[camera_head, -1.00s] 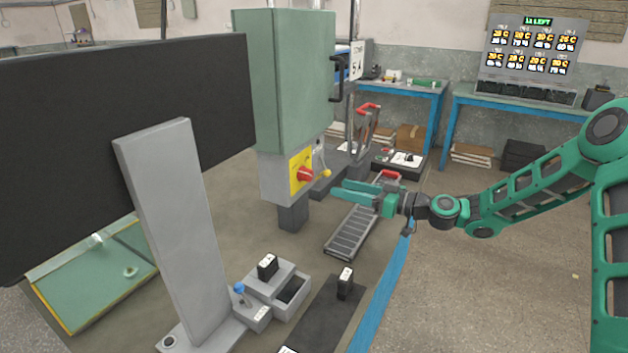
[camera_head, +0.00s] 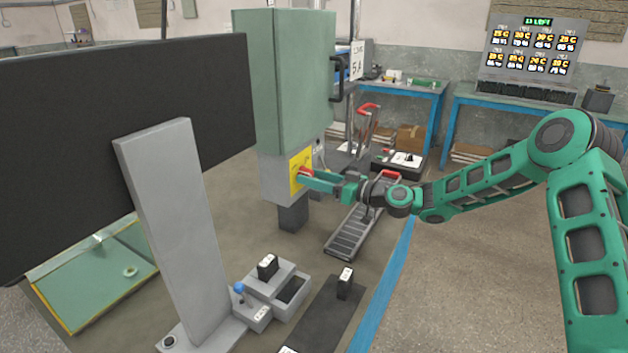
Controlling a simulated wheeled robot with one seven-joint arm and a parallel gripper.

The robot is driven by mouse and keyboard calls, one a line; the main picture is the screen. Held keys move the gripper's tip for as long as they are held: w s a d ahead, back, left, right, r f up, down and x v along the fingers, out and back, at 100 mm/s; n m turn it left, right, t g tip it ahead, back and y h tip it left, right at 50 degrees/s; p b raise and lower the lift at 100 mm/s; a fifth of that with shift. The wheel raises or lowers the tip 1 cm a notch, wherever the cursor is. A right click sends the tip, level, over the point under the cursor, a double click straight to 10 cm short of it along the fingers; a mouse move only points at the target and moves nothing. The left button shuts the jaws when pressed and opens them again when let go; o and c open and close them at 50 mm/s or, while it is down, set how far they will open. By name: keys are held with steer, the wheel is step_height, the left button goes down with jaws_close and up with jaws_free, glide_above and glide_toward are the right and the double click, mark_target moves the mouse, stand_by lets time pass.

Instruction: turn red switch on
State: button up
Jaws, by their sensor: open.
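The red switch (camera_head: 304,171) is a rotary knob on a yellow plate (camera_head: 294,180). The plate is on the side of the grey box under the tall green cabinet (camera_head: 283,85). My gripper (camera_head: 309,178) reaches in from the right with its green fingers at the knob. The fingers hide much of the knob, and I cannot tell whether they touch it. The jaws are open. The knob's turn position cannot be made out.
A black monitor (camera_head: 120,150) on a grey stand fills the left. A conveyor-like rack (camera_head: 347,237) lies below my arm. A battery (camera_head: 345,283) stands on a black strip near the front. A lit display board (camera_head: 531,55) is at the back right.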

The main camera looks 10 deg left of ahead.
steer(key=shift+a, duration=0.1)
steer(key=c, duration=1)
steer(key=shift+c, duration=0.2)
